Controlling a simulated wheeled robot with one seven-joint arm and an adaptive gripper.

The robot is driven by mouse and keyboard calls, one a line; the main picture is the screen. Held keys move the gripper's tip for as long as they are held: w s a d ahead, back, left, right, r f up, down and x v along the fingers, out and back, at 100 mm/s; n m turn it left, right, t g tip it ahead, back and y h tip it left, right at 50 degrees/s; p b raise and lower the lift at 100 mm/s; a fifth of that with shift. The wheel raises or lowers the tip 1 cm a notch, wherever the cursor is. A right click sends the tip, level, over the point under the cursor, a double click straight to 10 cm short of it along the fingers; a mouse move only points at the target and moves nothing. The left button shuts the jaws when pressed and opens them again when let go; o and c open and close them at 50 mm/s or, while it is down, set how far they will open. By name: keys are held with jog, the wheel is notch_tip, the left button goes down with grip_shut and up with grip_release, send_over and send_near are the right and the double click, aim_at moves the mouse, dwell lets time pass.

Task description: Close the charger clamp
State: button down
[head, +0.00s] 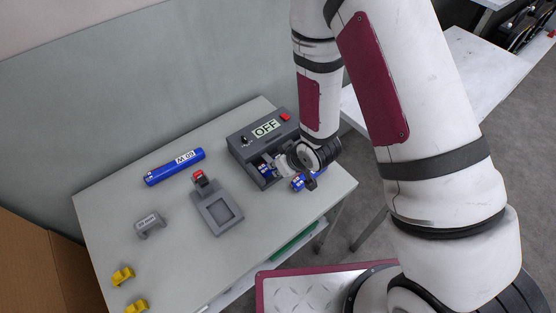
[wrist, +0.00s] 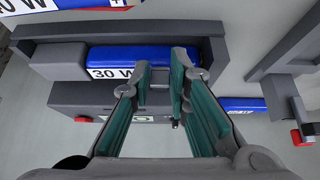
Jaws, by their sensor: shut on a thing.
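The dark grey charger (head: 240,146) stands at the table's right rear, its display reading OFF. A blue battery marked 30 W (wrist: 112,55) lies in its bay, with a grey block at its left end in the wrist view. My gripper (wrist: 160,75) is down at the bay's front, its fingers close together. A small grey piece shows between the fingertips; it looks like part of the charger clamp (wrist: 158,82). The fingers hide part of the battery and bay, so I cannot tell how far the clamp is closed. My gripper (head: 284,164) covers the bay's right part in the head view.
A second blue battery (head: 298,184) lies right of the charger, close to my gripper. A long blue battery (head: 174,167), a grey housing with a red part (head: 216,210), a grey bracket (head: 150,225) and two yellow pieces (head: 122,275) lie leftward. The table's front middle is clear.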

jog(key=shift+s+d+f+t+y, duration=0.15)
jog(key=shift+s+f+t+y, duration=0.1)
jog(key=shift+f+t+y, duration=0.25)
jog(key=shift+f, duration=0.15)
jog(key=c, duration=1.5)
grip_release()
jog(key=shift+w+r, duration=0.15)
jog(key=shift+r, duration=0.1)
